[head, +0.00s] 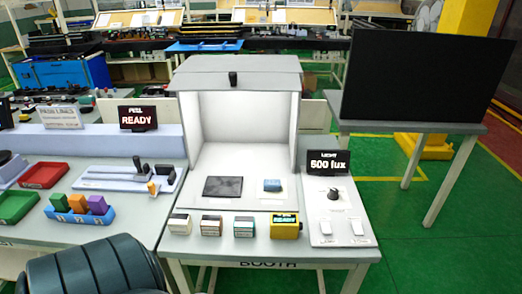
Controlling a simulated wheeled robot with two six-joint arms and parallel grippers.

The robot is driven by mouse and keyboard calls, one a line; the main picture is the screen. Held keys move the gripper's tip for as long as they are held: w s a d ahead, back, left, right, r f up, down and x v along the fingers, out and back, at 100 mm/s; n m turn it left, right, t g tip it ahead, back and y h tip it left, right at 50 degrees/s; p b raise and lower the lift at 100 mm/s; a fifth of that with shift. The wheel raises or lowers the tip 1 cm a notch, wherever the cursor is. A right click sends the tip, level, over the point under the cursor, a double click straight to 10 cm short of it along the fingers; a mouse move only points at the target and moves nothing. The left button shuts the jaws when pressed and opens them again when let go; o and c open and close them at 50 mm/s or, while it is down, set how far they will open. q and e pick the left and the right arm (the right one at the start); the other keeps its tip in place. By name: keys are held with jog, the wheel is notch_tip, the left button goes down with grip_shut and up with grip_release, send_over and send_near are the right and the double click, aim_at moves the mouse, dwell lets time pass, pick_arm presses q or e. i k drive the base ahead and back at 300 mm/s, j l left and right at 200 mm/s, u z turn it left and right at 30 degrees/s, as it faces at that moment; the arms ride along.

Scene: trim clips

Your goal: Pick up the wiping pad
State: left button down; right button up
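A small blue block (272,185), which looks like the wiping pad, lies on the pale floor of the white light booth (243,196), right of its middle. A dark flat square piece (223,187) lies to its left, apart from it. I cannot tell whether this dark piece is a mat or a part. Neither of my grippers shows in the head view. Nothing covers the blue block.
In front of the booth stand several small blocks and a yellow box (285,226). A control panel (339,218) with a knob and switches is at right. Left are a blue holder (80,216), red tray (45,175) and green tray (15,206). The booth's front is open.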

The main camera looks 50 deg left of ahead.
aim_at(269, 184)
jog(key=u, duration=1.4)
